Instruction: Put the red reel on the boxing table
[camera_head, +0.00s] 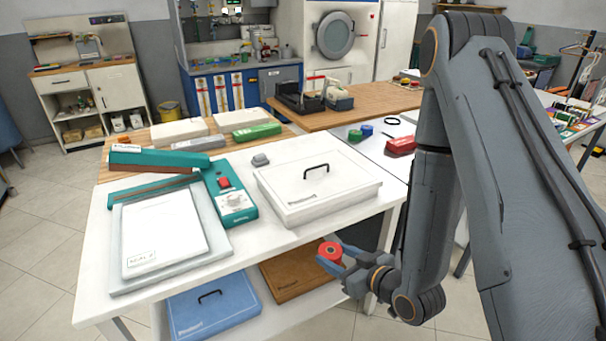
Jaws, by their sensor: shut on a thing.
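The red reel (329,251) is held at the tips of my gripper (335,257). The jaws are shut on it, and they partly hide it. My gripper reaches in from the right, in front of the near edge of a white table (240,246). In the picture, the reel shows just below the table's front right edge, with a lower shelf behind it. Which of the tables is the boxing table I cannot tell from any label.
The white table bears a green heat sealer (230,201), a white lidded case (318,186) and a small grey block (260,160). Blue (213,305) and brown cases (305,273) lie on the lower shelf. Behind are a wooden-topped table (365,101) and coloured reels (366,130) beside a red stapler-like tool (400,145).

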